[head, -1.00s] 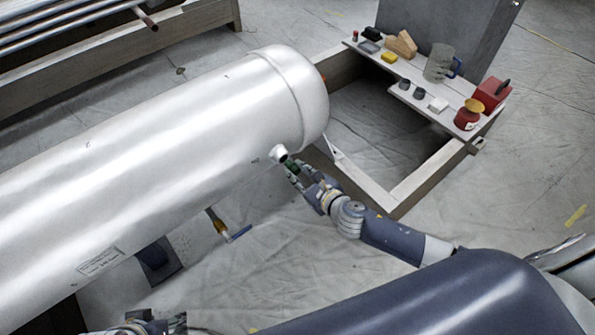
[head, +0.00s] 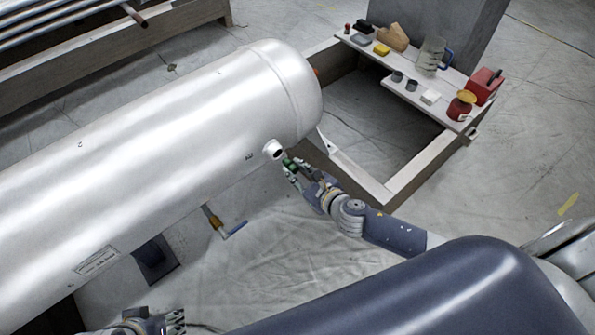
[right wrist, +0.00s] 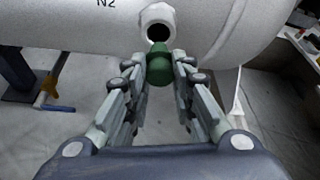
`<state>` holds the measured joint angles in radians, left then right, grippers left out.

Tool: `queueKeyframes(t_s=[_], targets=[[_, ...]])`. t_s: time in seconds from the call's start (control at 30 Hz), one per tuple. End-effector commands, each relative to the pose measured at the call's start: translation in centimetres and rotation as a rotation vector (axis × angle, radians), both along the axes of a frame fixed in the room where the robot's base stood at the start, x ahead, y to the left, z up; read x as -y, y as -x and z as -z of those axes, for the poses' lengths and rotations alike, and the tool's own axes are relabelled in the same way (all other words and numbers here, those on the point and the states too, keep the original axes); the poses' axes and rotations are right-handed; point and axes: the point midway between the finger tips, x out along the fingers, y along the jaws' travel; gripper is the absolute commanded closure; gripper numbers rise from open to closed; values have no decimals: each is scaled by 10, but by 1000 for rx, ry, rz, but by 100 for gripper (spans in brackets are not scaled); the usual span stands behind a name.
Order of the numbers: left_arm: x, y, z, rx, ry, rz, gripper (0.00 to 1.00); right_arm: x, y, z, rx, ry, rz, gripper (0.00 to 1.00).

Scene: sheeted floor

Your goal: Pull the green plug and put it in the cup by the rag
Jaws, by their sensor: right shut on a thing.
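The green plug (head: 290,164) is between the fingers of my right gripper (head: 292,170), which is shut on it. In the right wrist view the plug (right wrist: 159,66) is out of the nozzle (right wrist: 158,22), just in front of its open dark hole. The nozzle (head: 273,150) sticks out of the white tank's side. I cannot tell which item is the rag. My left gripper (head: 172,322) is partly seen at the bottom edge.
The white tank (head: 150,140) fills the left. The shelf (head: 450,90) also bears a red box (head: 484,86), a white block (head: 430,97), a yellow block (head: 381,49) and a wooden block (head: 392,37). A wooden frame (head: 415,168) lies between my right arm and the shelf.

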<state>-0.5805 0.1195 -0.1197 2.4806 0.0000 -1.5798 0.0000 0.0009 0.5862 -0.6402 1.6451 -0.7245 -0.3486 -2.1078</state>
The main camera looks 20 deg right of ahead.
Motion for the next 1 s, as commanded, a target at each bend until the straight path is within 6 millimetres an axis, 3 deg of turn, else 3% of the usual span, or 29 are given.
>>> queueKeyframes(t_s=[0.6, 1.0], targets=[[0, 0, -1, 0, 0, 1, 53, 12, 34, 0, -1, 0, -1, 100], [0, 0, -1, -1, 0, 1, 53, 13, 37, 0, 0, 0, 0, 100]])
